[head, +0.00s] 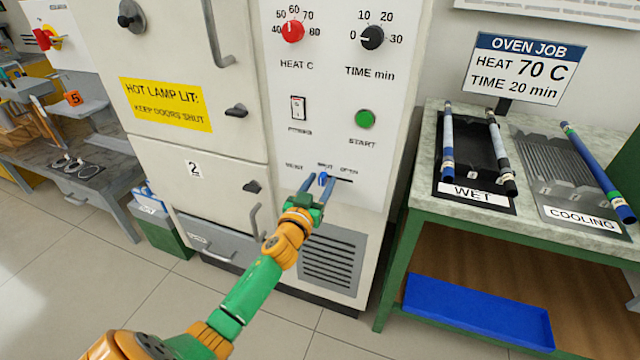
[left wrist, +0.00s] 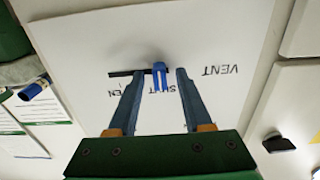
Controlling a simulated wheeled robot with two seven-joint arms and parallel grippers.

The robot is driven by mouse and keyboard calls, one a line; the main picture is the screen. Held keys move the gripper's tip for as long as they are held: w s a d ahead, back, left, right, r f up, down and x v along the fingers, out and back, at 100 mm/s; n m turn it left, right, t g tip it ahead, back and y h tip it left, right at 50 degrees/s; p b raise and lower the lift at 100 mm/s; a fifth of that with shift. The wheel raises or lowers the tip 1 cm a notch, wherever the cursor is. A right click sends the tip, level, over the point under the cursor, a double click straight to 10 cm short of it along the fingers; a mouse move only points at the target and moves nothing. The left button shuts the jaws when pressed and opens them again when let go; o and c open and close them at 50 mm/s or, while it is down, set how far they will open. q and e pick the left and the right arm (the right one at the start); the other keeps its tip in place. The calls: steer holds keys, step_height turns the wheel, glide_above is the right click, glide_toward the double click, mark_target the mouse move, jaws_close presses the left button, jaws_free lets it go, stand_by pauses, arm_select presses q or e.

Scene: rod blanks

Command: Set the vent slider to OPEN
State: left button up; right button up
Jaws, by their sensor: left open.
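The blue vent slider knob (head: 322,179) sits in a dark horizontal slot on the white oven panel, under the word SHUT. The slot runs to the right, towards the word OPEN. My left gripper (head: 321,184) is open, with one blue finger on each side of the knob. In the left wrist view the knob (left wrist: 160,76) shows between the two spread fingers, apart from both; the lettering there is upside down and the fingers partly hide SHUT and OPEN. My right gripper is in neither view.
Above the slider are a rocker switch (head: 298,108), a green START button (head: 365,119) and red (head: 292,31) and black (head: 372,37) dials. A vent grille (head: 333,262) lies below. A green bench (head: 428,200) with rods on WET and COOLING racks stands to the right.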

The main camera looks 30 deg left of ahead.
arm_select(q)
steer(key=shift+r, duration=0.1)
steer(key=shift+c, duration=0.6)
jaws_close()
stand_by(0.7)
